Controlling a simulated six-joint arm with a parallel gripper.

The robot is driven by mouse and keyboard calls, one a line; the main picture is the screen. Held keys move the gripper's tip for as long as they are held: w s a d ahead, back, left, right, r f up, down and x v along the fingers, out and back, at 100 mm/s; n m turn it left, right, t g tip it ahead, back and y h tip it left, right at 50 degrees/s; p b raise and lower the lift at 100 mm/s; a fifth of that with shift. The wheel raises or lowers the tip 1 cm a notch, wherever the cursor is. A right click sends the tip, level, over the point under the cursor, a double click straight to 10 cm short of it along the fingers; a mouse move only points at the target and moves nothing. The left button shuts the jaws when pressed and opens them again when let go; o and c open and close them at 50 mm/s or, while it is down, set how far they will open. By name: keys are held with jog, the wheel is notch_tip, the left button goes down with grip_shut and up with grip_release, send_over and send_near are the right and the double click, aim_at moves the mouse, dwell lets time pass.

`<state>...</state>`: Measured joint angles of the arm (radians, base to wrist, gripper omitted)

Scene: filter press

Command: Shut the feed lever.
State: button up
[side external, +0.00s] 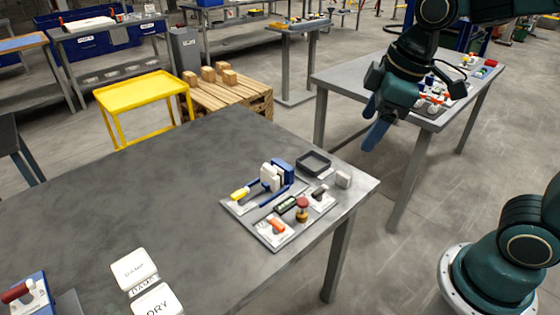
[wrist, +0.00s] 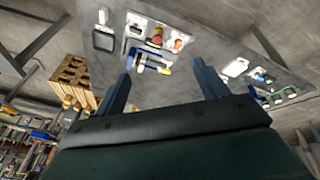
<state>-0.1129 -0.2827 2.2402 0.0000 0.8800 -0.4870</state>
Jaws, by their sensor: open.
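The small filter press unit stands on a grey base plate (side external: 262,234) near the right corner of the dark table. It has white and blue press blocks (side external: 270,177), a yellow-handled lever (side external: 240,193), an orange-handled lever (side external: 277,226), a dark-handled lever (side external: 320,191), a red knob (side external: 302,202) and a green cylinder (side external: 286,204). I cannot read which lever is the feed lever. In the wrist view the orange handle (wrist: 178,44) shows small and far off. My gripper (side external: 374,132) is open and empty, raised in the air right of the unit; its two fingers (wrist: 163,86) show apart.
A black tray (side external: 313,163) and a small grey block (side external: 343,180) lie beside the unit. White DAMP (side external: 134,269) and DRY (side external: 158,300) cards are at the front. A red-handled blue device (side external: 27,293) stands front left. The table's middle is clear. Another workbench (side external: 345,77) stands behind my arm.

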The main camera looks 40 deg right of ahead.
jog(key=w+a+f+n+g, duration=0.2)
jog(key=w+a+f+n, duration=0.35)
jog(key=w, duration=0.35)
jog(key=n+g, duration=0.1)
jog(key=n, duration=0.5)
send_over(276, 221)
notch_tip(276, 221, down, 10)
jog(key=shift+r, duration=0.2)
jog(key=shift+f, duration=0.15)
jog(key=shift+f, duration=6.75)
jog(key=c, duration=1)
